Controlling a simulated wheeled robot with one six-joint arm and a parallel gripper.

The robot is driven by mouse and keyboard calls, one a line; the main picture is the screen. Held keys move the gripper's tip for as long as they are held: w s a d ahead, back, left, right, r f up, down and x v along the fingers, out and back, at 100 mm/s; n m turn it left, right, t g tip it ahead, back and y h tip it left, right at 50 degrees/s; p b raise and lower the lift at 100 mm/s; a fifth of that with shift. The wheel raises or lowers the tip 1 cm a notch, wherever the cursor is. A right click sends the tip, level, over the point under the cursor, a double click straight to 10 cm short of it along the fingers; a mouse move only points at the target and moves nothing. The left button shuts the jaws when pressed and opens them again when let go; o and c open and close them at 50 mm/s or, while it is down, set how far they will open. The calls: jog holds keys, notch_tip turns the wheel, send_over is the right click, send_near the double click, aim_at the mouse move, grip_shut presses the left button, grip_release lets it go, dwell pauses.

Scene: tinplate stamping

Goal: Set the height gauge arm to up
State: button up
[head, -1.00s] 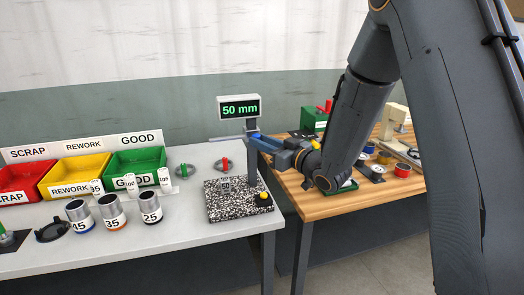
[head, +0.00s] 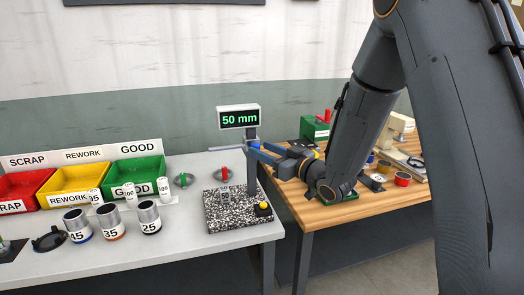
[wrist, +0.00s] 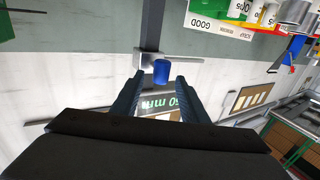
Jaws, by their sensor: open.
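The height gauge stands on a speckled granite base (head: 232,222), with a dark upright column (head: 252,175) and a display (head: 238,117) reading 50 mm on top. Its light grey arm (head: 228,148) sticks out left from high on the column, just below the display. A blue knob (wrist: 161,73) on the arm shows in the wrist view between my fingertips. My gripper (head: 260,152) is open beside the column at arm height; its blue fingers (wrist: 160,88) lie either side of the knob. I cannot tell whether they touch it.
A yellow button (head: 264,206) sits on the base's right corner. Numbered cylinders (head: 110,222) and red, yellow and green bins (head: 138,172) stand left on the grey table. A wooden table (head: 310,205) with several parts is on the right.

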jog(key=b+v, duration=0.1)
jog(key=v, duration=0.5)
jog(key=shift+s+d+b, duration=0.25)
jog(key=shift+b, duration=0.05)
jog(key=s+d+f+m+g+h, duration=0.4)
jog(key=s+d+f+m+h, duration=0.1)
jog(key=d+f+h, duration=0.6)
jog(key=s+f+m+g, duration=0.1)
jog(key=s+g, duration=0.1)
jog(key=s, duration=0.5)
jog(key=s+d+f+m+g, duration=0.1)
jog(key=s+g, duration=0.2)
jog(key=s, duration=0.4)
jog(key=s+d+f+m+g+h, duration=0.1)
jog(key=s+g, duration=0.2)
jog(key=s, duration=0.4)
jog(key=shift+s+d+f+m, duration=0.15)
jog(key=shift+s+m, duration=0.15)
